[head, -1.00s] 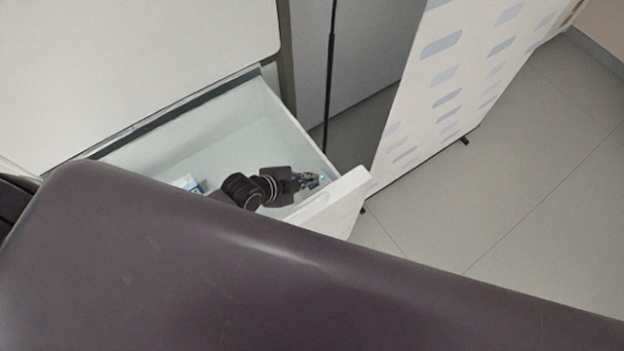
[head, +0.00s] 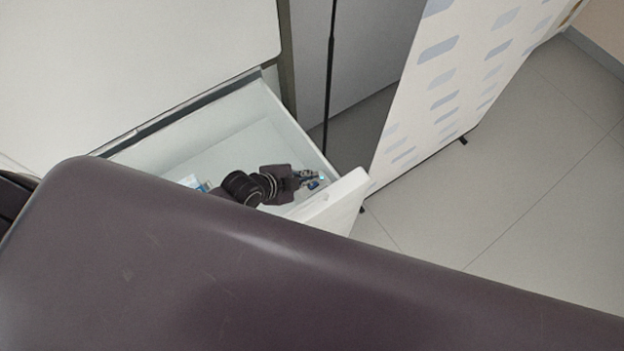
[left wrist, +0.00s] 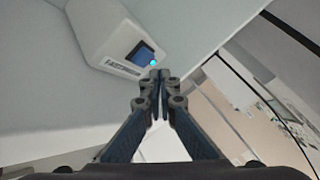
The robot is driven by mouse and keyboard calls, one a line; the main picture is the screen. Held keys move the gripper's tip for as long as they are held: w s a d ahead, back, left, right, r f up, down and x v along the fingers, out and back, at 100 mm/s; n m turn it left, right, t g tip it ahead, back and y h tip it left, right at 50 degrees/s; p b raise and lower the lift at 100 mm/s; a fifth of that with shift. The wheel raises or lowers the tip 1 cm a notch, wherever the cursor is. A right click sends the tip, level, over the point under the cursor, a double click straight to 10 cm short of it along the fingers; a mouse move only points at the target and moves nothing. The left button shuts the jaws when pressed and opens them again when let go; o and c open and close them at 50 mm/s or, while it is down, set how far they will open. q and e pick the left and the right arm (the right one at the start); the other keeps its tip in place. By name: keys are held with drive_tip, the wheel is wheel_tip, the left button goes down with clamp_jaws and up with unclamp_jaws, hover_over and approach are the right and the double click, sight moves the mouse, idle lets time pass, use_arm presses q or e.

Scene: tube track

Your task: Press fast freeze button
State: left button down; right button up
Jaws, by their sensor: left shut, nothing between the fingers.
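In the left wrist view, a white housing (left wrist: 98,32) carries a dark blue square panel (left wrist: 139,54) with a bright cyan dot (left wrist: 153,62) at its lower right corner. No separate button can be told apart on it. My left gripper (left wrist: 159,76) is shut and empty, its fingertips just below the cyan dot in the picture; I cannot tell whether they touch it. In the head view, my left gripper (head: 311,180) is inside the open white drawer (head: 262,113), near its front panel, with a cyan spot beside the fingertips. My right gripper is not in view.
A small white and blue item (head: 191,182) lies in the drawer, partly hidden behind my arm. A patterned white panel (head: 440,95) stands to the right of the drawer. Bare tiled floor (head: 510,190) is open beyond it.

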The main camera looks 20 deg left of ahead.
use_arm(q)
drive_tip(key=shift+r+p, duration=1.9)
drive_tip(key=shift+r, duration=0.35)
